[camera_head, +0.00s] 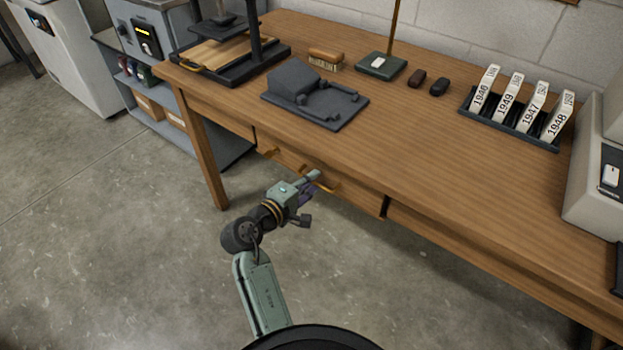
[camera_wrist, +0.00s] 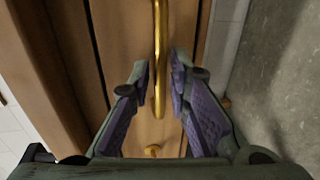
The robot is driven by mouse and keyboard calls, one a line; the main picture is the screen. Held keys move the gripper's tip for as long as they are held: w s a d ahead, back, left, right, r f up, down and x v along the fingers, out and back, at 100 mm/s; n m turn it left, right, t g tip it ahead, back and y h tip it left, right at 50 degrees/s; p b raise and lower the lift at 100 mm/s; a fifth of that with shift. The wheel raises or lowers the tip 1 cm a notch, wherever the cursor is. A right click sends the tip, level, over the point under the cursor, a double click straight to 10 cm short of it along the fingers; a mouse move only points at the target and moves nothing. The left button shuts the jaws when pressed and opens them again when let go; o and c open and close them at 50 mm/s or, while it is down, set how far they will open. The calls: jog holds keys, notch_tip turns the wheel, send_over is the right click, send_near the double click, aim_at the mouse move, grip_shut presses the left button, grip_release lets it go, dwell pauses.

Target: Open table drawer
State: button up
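The wooden table (camera_head: 430,140) has a middle drawer (camera_head: 350,192) in its front, below the tabletop. The drawer's gold handle (camera_head: 271,153) is partly hidden by my gripper (camera_head: 312,184) in the head view. In the wrist view the handle (camera_wrist: 159,60) runs down between the purple-padded fingertips of my gripper (camera_wrist: 158,78). The fingers are apart, with a small gap showing on each side of the handle. A dark gap runs alongside the drawer front (camera_wrist: 125,35) in the wrist view; I cannot tell whether the drawer is slightly out.
On the tabletop are a dark grey sculpted block (camera_head: 315,95), a brush (camera_head: 326,57), a rack of year-labelled cards (camera_head: 510,128) and a black-based press (camera_head: 225,70). A table leg (camera_head: 203,160) stands left of my arm. The floor (camera_head: 120,250) in front is clear.

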jog(key=shift+w+d, duration=0.1)
jog(key=shift+w, duration=0.05)
grip_shut()
dwell(0.7)
